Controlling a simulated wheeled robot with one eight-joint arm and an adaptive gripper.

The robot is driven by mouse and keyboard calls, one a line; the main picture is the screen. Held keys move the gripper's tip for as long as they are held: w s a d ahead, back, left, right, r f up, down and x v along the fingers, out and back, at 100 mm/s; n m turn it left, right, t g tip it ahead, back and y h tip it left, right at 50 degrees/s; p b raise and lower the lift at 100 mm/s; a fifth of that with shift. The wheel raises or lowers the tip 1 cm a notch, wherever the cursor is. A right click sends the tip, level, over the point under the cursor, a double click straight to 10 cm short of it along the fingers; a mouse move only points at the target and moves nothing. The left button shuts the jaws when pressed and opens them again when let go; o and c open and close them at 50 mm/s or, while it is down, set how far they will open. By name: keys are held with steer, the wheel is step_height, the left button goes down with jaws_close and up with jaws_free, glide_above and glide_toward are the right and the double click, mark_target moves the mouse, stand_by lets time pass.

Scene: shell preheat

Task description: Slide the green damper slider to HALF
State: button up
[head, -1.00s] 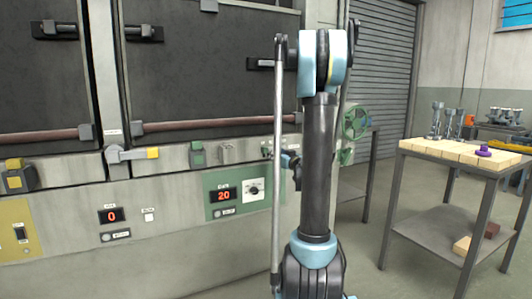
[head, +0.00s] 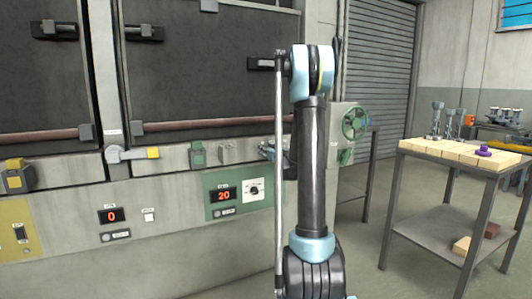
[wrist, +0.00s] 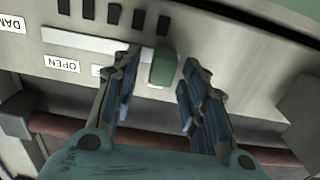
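In the wrist view, the green damper slider (wrist: 163,67) is a small block at one end of a pale slot plate (wrist: 85,41) on the panel. My gripper (wrist: 157,80) is open, its two fingers apart with the slider between their tips. Gaps show on both sides, wider on the right. An OPEN label (wrist: 62,63) reads upside down near the plate, and part of another label is partly hidden by the left finger. I cannot read a HALF mark. In the head view, my arm hides the slider, and the gripper shows only in part at the panel.
A rust-red bar (wrist: 60,127) crosses behind the fingers in the wrist view. In the head view, a green handwheel (head: 355,122) is right of my arm. A green panel with display and dial (head: 224,195) is left. A wood-topped table (head: 455,151) stands right.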

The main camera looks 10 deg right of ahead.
steer(key=shift+c, duration=0.6)
jaws_close()
steer(key=w+d, duration=0.2)
steer(key=d, duration=0.3)
steer(key=shift+d, duration=0.4)
steer(key=shift+o, duration=0.6)
jaws_free()
steer(key=shift+s, duration=0.1)
